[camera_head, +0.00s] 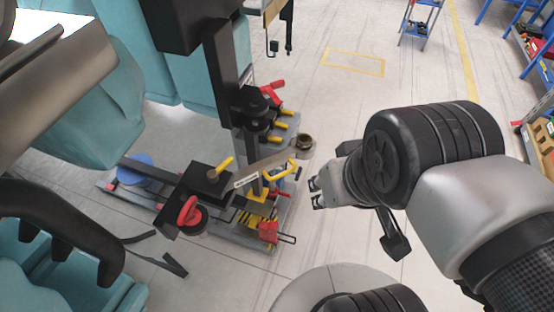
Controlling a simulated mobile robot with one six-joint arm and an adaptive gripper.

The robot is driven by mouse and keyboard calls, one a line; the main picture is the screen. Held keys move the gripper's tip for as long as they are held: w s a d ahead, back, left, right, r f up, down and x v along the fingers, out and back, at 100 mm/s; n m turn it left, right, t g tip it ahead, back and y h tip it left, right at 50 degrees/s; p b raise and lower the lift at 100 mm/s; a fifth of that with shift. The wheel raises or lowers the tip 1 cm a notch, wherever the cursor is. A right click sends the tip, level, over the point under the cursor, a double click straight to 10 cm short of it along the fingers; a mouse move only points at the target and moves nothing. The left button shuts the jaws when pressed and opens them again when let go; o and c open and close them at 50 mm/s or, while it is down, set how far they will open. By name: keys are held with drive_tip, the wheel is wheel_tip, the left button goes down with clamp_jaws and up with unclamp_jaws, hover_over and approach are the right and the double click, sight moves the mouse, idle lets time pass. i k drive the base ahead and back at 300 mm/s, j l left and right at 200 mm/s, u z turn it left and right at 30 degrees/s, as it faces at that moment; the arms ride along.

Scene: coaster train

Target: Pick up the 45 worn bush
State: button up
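A small dark, brassy ring-shaped part (304,142), which looks like the worn bush, sits at the right end of a grey bar (262,166). No number 45 is readable on it. The bar juts out from a coaster-train chassis (220,226). My gripper (315,193) is to the right of the chassis and lower in the picture than the bush. Its two dark fingertips point left and are apart, with nothing visible between them. A gap shows between my gripper and the bush.
Red and yellow handles (282,125) and a yellow loop (278,172) stick out near the bar. A black post (222,75) rises behind it. Teal seats (107,105) fill the left. The pale floor (345,110) right of the bush is clear. Blue shelving (540,50) stands far right.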

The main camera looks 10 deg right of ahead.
sight(304, 141)
drive_tip(key=i+l+u, duration=0.1)
drive_tip(key=u, duration=0.3)
drive_tip(key=i+l+u, duration=0.1)
drive_tip(key=u, duration=0.35)
drive_tip(key=l+u, duration=0.25)
drive_tip(key=u, duration=0.15)
